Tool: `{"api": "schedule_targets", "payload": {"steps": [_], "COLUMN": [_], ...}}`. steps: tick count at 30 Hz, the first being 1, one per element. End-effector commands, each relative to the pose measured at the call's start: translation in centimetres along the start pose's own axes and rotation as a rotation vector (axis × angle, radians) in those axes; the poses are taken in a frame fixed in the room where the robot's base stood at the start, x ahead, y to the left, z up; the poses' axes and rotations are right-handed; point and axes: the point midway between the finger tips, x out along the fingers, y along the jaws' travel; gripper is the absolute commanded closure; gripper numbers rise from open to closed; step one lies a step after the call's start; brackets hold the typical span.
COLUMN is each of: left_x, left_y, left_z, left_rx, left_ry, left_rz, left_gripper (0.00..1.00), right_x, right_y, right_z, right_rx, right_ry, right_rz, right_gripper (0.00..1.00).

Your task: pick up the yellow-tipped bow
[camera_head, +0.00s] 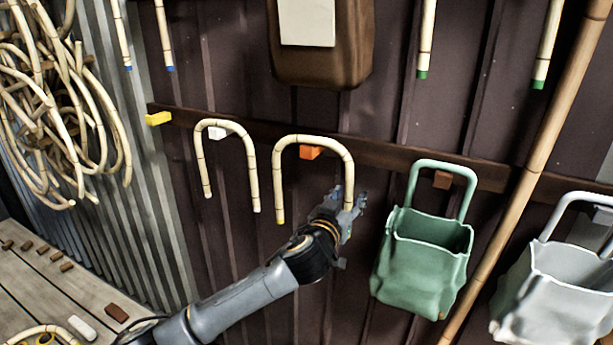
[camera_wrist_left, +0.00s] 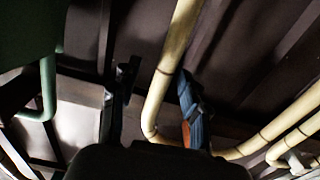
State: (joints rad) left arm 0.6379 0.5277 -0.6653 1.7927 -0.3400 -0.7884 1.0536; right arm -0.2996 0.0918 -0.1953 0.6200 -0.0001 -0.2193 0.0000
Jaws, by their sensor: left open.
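The yellow-tipped bow (camera_head: 280,185) is a pale, jointed U-shaped rattan hanging upside down from an orange peg (camera_head: 310,152) on the wall rail. Its left leg ends in a yellow tip; the lower end of its right leg is hidden by my gripper. My left gripper (camera_head: 350,204) is open at that right leg, below the curve. In the left wrist view, the bow (camera_wrist_left: 170,70) runs between the two spread fingers of my left gripper (camera_wrist_left: 157,78). I cannot tell whether either finger touches it. My right gripper is not in view.
Another bow (camera_head: 202,165) hangs left on a white peg (camera_head: 222,132). A green bag (camera_head: 420,265) hangs close to the right of my gripper, and a white bag (camera_head: 550,295) farther right. A bamboo pole (camera_head: 525,185) leans between them. A wooden table (camera_head: 45,290) is lower left.

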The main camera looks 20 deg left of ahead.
Motion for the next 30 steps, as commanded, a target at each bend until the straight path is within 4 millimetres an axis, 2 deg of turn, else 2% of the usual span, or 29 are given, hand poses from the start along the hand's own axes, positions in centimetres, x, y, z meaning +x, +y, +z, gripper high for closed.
{"api": "schedule_targets", "payload": {"steps": [3,9,10,15,23,26,30], "left_x": [0.0,-0.1,-0.1,-0.1,-0.1,-0.1,-0.5], "left_y": [0.0,0.0,0.0,0.0,0.1,0.1,0.5], "left_z": [0.0,0.0,0.0,-0.1,-0.5,-1.4,-3.7], "left_rx": [0.000,0.001,0.001,0.001,0.000,-0.001,-0.002], "left_ry": [0.000,0.000,0.000,0.001,0.003,0.004,0.008], "left_rz": [-0.001,-0.001,0.000,0.000,0.000,0.002,0.004], "left_gripper": [0.57,0.97,1.00,1.00,1.00,1.00,1.00], "right_x": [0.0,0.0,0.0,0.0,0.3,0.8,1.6], "right_y": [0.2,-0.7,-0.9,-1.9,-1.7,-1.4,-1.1], "right_z": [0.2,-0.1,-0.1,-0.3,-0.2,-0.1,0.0], "right_rx": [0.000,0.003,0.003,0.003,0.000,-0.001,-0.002], "right_ry": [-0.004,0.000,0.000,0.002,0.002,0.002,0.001], "right_rz": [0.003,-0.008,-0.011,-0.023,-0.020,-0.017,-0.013], "right_gripper": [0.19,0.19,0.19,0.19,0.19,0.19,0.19]}}
